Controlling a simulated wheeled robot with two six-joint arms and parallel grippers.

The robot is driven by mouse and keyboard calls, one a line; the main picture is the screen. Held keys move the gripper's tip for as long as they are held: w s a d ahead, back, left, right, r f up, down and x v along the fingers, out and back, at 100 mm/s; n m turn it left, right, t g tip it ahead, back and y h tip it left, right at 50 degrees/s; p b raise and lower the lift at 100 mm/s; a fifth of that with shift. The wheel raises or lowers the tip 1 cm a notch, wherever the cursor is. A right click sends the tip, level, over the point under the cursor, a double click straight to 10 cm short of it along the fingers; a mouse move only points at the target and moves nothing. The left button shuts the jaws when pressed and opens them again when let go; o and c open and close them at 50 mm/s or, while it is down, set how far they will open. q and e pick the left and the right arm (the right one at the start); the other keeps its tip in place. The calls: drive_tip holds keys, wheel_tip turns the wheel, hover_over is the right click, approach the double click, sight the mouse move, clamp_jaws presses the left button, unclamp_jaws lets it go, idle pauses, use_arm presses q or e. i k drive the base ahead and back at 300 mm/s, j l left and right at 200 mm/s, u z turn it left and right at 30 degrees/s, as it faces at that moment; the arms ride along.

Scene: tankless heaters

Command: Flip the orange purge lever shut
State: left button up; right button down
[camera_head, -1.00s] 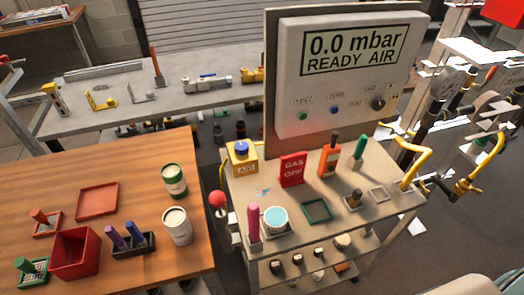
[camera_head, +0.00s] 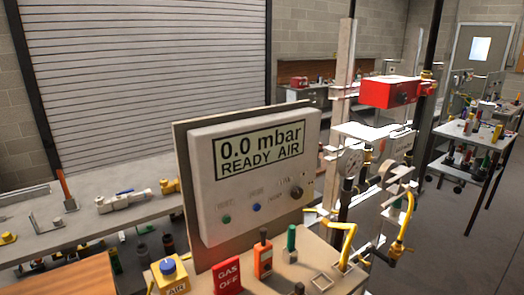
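I cannot tell for sure which part is the orange purge lever. An upright orange handle (camera_head: 67,188) stands on the grey back bench at the left. An orange handheld device (camera_head: 263,258) with a dark top stands on the cart (camera_head: 318,252), below the display panel (camera_head: 259,172) that reads "0.0 mbar READY AIR". Yellow pipes (camera_head: 401,236) and a round gauge (camera_head: 350,160) are on the rig right of the panel. Neither of my grippers is in view.
A red "GAS OFF" block (camera_head: 227,276) and a yellow "AIR" block (camera_head: 171,277) stand at the cart's front. A red box (camera_head: 390,92) sits high on the rig. The floor at the right (camera_head: 440,240) is clear.

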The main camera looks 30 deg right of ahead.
sight(376, 159)
drive_tip(key=z, duration=1.7)
